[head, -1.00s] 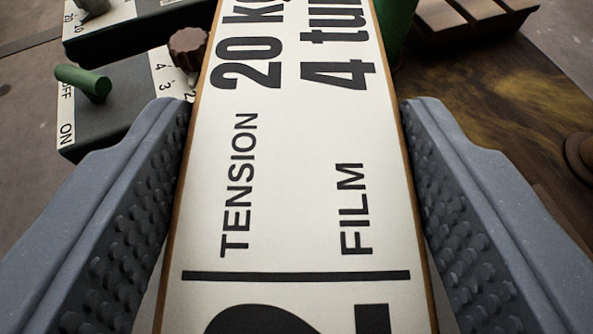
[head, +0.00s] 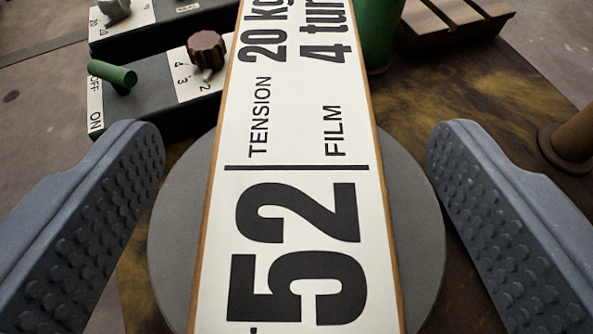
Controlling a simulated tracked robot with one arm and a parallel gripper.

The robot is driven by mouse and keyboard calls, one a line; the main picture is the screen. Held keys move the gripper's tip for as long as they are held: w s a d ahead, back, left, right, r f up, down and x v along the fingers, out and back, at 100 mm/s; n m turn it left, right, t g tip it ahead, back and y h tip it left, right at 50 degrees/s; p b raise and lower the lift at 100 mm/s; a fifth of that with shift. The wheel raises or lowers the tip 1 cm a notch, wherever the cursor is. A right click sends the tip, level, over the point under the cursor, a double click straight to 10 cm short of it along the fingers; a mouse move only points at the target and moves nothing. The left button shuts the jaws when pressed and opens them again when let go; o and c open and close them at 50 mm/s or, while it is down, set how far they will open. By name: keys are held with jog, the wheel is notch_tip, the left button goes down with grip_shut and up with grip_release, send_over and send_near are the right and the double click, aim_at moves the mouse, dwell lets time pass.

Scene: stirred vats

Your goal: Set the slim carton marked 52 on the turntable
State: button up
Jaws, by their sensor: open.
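The slim carton (head: 300,150) has a white printed face with brown edges. It reads 52, TENSION 20 kg and FILM 4 turns, the last word cut off at the top. The carton is over the grey round turntable (head: 418,220), whose rim shows on both sides of it; its lower end is out of view, so I cannot see the contact. My gripper (head: 296,180) is open, with one studded finger well to the left of the carton and one well to the right. Neither finger touches it.
A dark control box with a green lever (head: 112,74) and a brown knob (head: 206,50) stands at upper left. A green object (head: 379,35) and a slatted wooden block (head: 455,22) are behind. A brown post (head: 575,140) stands at right.

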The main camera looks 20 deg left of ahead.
jog(key=v, duration=0.7)
jog(key=shift+s+p, duration=0.25)
jog(key=shift+p, duration=0.2)
jog(key=shift+d+r, duration=0.1)
jog(key=shift+r, duration=0.05)
jog(key=d+r+m+t+h, duration=0.15)
jog(key=d+r, duration=0.35)
jog(key=r, duration=0.5)
jog(key=d+r+m+h, duration=0.15)
jog(key=d+r, duration=0.25)
jog(key=r, duration=0.7)
jog(key=s+r+h, duration=0.1)
jog(key=s+r, duration=0.6)
jog(key=r, duration=0.4)
jog(key=s+r+m+t+h, duration=0.1)
jog(key=s+r, duration=0.7)
jog(key=r, duration=0.2)
jog(key=shift+d+r+m, duration=0.3)
jog(key=shift+d+r, duration=0.1)
jog(key=shift+d, duration=0.05)
jog(key=shift+t, duration=0.25)
